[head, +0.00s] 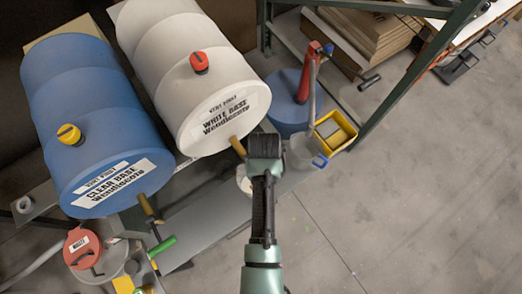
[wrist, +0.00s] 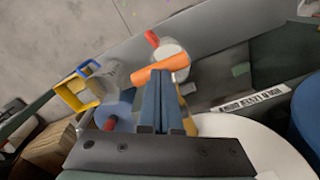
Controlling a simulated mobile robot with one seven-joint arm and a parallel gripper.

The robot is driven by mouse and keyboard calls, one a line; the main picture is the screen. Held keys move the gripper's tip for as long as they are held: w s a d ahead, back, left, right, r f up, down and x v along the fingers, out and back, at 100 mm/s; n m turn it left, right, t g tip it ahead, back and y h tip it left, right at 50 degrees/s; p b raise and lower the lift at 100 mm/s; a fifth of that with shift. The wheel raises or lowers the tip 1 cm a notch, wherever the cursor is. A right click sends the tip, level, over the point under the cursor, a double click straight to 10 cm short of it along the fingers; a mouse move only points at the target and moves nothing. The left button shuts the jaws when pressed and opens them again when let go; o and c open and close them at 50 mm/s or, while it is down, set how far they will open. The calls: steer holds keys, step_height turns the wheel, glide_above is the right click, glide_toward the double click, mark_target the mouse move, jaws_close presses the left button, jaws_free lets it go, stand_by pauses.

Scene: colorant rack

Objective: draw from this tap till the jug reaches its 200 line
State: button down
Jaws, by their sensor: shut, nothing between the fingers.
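The white drum (head: 215,95), labelled White Base, lies on its side with a brass tap (head: 238,147) low on its front. My gripper (head: 264,148) is just right of this tap. In the wrist view my shut, empty fingers (wrist: 162,90) reach up to the orange-brown tap (wrist: 158,68); I cannot tell whether they touch it. A pale jug (head: 243,182) is partly hidden behind my arm below the tap. It shows in the wrist view (wrist: 173,50) with a red handle (wrist: 152,38). Its marks and liquid level cannot be read, and no stream is clearly visible.
A blue Clear Base drum (head: 85,115) with its own tap (head: 147,207) lies at left. At right stand a clear jug with a blue handle (head: 306,152), a yellow bin (head: 335,131) and a blue drum (head: 288,100) with a red pump. Floor at right is mostly clear.

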stand_by(0.4)
step_height(320, 180, up, 4)
steer(key=p, duration=0.4)
steer(key=shift+f, duration=0.2)
steer(key=shift+r, duration=0.1)
step_height(320, 180, up, 5)
steer(key=p, duration=0.5)
stand_by(0.9)
